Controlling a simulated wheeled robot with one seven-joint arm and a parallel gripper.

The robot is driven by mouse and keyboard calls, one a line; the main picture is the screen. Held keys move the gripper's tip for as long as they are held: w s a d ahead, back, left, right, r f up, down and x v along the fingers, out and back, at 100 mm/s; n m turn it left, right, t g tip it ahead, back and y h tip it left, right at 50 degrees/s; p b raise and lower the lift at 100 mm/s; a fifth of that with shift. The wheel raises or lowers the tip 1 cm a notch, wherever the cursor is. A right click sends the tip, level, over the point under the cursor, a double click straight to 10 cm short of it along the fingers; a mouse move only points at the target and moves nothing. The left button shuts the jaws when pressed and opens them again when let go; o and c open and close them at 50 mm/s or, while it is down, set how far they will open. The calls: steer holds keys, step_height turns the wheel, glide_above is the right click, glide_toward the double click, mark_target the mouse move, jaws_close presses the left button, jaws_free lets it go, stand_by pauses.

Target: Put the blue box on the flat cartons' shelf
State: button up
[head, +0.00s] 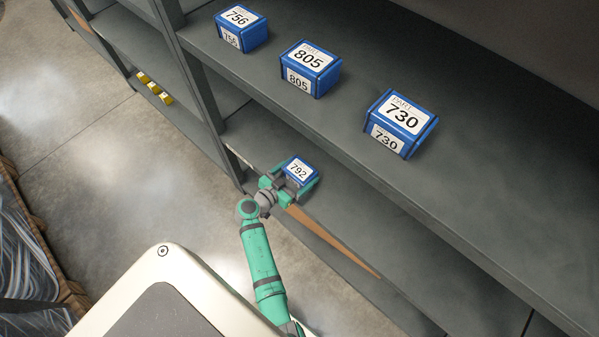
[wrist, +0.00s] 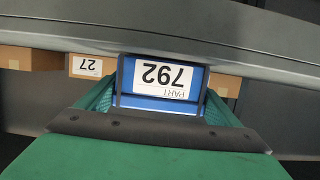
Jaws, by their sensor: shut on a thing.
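The blue box with a white label reading 792 (head: 299,169) is between the fingers of my gripper (head: 291,181), at the front of the lower shelf (head: 262,140). My gripper is shut on it. In the wrist view the blue box (wrist: 162,78) shows its label upside down between the green fingers (wrist: 160,100). Behind it, brown cartons (wrist: 28,59) show beside a grey shelf edge (wrist: 150,38), one with a label reading 27. In the head view only a brown strip (head: 330,240) shows along the lower shelf's front. I cannot tell whether the box touches a shelf.
Blue boxes labelled 756 (head: 241,28), 805 (head: 310,68) and 730 (head: 400,124) stand on the upper shelf (head: 450,180). A grey upright (head: 196,75) stands left of my gripper. Small yellow items (head: 154,88) lie in the bay to the left. The floor (head: 110,170) at left is open.

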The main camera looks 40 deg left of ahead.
steer(key=o, duration=1.3)
steer(key=shift+f, duration=0.1)
steer(key=shift+o, duration=0.2)
steer(key=shift+s, duration=0.15)
steer(key=v, duration=1.1)
steer(key=shift+s+r, duration=0.3)
steer(key=shift+s, duration=0.05)
steer(key=shift+w+a, duration=0.1)
